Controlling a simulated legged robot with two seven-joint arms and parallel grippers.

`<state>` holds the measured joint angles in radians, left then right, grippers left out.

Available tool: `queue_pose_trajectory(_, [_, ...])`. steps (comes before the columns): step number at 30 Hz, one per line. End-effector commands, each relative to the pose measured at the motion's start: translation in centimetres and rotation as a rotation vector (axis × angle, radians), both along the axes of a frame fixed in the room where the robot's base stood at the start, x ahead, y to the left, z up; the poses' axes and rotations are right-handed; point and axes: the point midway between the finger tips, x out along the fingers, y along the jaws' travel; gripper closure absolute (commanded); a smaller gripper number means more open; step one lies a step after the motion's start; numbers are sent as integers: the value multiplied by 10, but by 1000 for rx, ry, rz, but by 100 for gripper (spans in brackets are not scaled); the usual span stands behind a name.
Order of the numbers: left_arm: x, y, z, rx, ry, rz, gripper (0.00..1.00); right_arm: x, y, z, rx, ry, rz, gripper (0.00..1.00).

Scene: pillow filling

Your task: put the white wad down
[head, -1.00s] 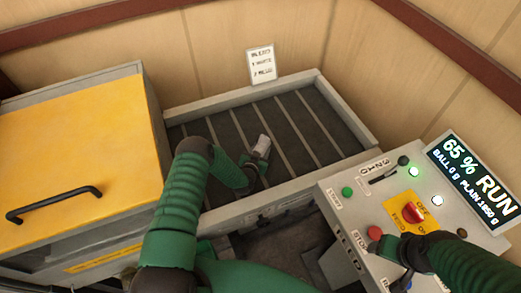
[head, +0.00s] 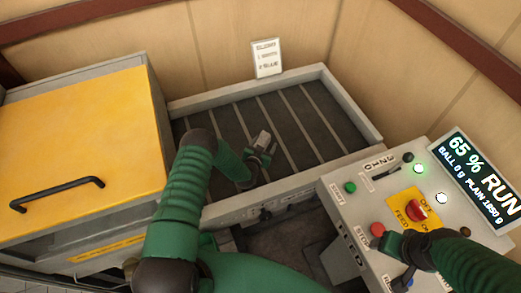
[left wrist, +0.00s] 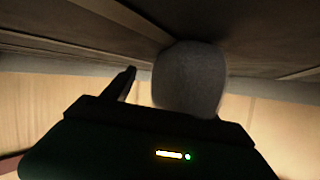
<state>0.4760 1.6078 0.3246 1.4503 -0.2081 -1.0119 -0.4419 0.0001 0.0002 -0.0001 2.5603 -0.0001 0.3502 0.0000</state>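The white wad (head: 263,138) shows as a small pale grey-white piece at my left gripper (head: 262,150), over the dark slatted tray (head: 308,120). In the left wrist view the wad (left wrist: 190,78) is a rounded grey lump right of centre. One dark finger (left wrist: 126,84) stands left of it with a gap between them. The other finger is hidden behind the wad. The left gripper looks open; whether the wad touches the tray or the hidden finger I cannot tell. My right gripper (head: 392,250) is at the control panel, its fingers dark and unclear.
A yellow-lidded box (head: 75,145) with a black handle stands left of the tray. A small sign (head: 267,58) stands at the tray's back edge. The control panel (head: 365,205) has buttons, a lever and a display (head: 478,182) reading 65 % RUN. The tray's right side is clear.

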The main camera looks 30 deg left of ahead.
Motion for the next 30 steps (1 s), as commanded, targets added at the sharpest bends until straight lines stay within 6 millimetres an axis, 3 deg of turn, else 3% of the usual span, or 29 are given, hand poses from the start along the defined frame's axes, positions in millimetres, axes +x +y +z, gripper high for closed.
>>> queue_pose_trajectory(1, [-4,-1,9,0,1,-1,34,0,0,8,0,-1,0,34])
queue_pose_trajectory(9, [-69,-11,32,-2,2,-1,34,0,0,1,0,0,0,34])
queue_pose_trajectory(15, [-103,-15,46,-1,1,0,34,0,0,-2,0,0,0,34])
queue_pose_trajectory(23, [-106,-19,56,-2,21,-20,34,0,0,-2,0,-1,0,34])
queue_pose_trajectory(26, [-98,-29,74,-5,91,-72,34,0,0,-2,0,-1,0,34])
queue_pose_trajectory(30, [-106,-52,119,-14,304,-152,34,0,0,-2,0,-1,0,34])
